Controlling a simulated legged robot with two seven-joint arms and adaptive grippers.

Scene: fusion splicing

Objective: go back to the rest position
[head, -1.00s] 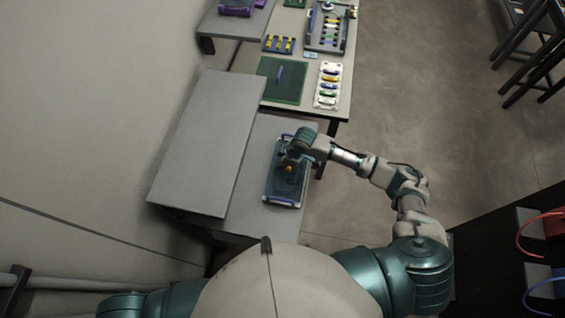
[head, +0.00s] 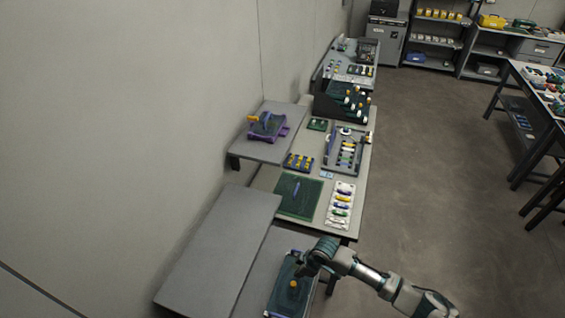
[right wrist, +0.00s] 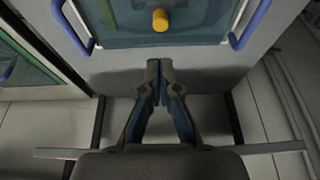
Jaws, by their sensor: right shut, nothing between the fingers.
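My right gripper (right wrist: 157,84) is shut and empty, its two fingertips together in the right wrist view. In that view it points at the near edge of a teal panel with blue handles (right wrist: 155,30) and a yellow-orange knob (right wrist: 160,19). The same panel (head: 283,300) lies on the grey bench at the bottom of the head view, with its knob (head: 293,284) showing. In the head view my right gripper (head: 302,270) is over the panel's upper right part; the fingers are too small to make out. My left gripper is out of view.
A raised grey shelf (head: 215,250) stands left of the panel. Beyond are a green mat (head: 298,196), a white strip of coloured parts (head: 341,205) and a purple device (head: 267,126) on a wall shelf. Open floor (head: 430,150) lies to the right.

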